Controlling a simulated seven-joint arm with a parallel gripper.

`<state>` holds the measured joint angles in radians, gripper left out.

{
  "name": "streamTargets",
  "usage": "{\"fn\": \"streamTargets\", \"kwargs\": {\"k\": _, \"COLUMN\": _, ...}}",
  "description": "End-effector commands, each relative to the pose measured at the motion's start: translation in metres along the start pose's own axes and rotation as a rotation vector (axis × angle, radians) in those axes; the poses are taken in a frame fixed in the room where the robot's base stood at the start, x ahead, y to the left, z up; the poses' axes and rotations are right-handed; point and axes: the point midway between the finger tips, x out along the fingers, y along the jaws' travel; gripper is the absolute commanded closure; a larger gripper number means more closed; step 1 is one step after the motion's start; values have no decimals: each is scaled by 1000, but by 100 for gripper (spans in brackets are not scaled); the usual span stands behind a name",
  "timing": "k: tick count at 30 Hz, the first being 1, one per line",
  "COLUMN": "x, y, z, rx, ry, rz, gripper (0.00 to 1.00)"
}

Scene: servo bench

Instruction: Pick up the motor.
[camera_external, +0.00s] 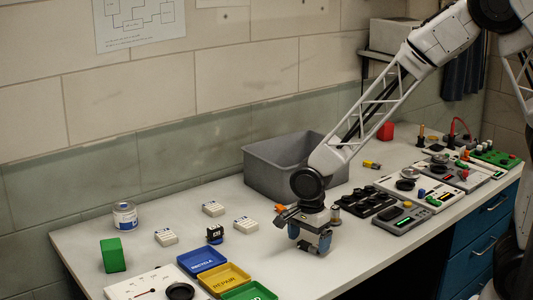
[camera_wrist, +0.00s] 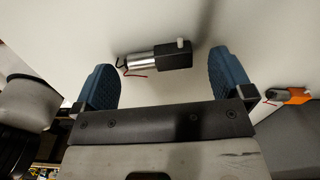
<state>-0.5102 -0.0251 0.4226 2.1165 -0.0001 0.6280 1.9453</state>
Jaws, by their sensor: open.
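The motor (camera_wrist: 160,58) shows in the wrist view as a silver cylinder with a black block at its right end and a small white shaft. Red and black wires come from its left end. It lies on its side on the white bench. My gripper (camera_wrist: 168,82) is open, with its blue fingers apart and nothing between them. The motor appears ahead of the fingers, in line with the gap and apart from both. In the external view my gripper (camera_external: 310,240) is low over the bench's middle, and I cannot make out the motor clearly there.
A grey bin (camera_external: 262,178) stands behind my gripper. Blue (camera_external: 202,260), yellow and green trays lie front left. Boards and parts crowd the right. Bare bench (camera_external: 355,250) lies right of my gripper.

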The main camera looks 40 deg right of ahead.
Motion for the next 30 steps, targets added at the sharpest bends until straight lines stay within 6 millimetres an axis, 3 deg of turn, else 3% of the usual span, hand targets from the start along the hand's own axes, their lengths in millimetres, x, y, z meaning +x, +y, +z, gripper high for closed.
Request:
{"fn": "streamTargets", "kwargs": {"k": 6, "x": 13, "y": 0, "z": 0, "rx": 0, "ry": 0, "rz": 0, "gripper": 2}}
{"fn": "streamTargets", "kwargs": {"k": 22, "x": 13, "y": 0, "z": 0, "rx": 0, "ry": 0, "rz": 0, "gripper": 2}}
{"fn": "streamTargets", "kwargs": {"k": 30, "x": 13, "y": 0, "z": 0, "rx": 0, "ry": 0, "rz": 0, "gripper": 43}}
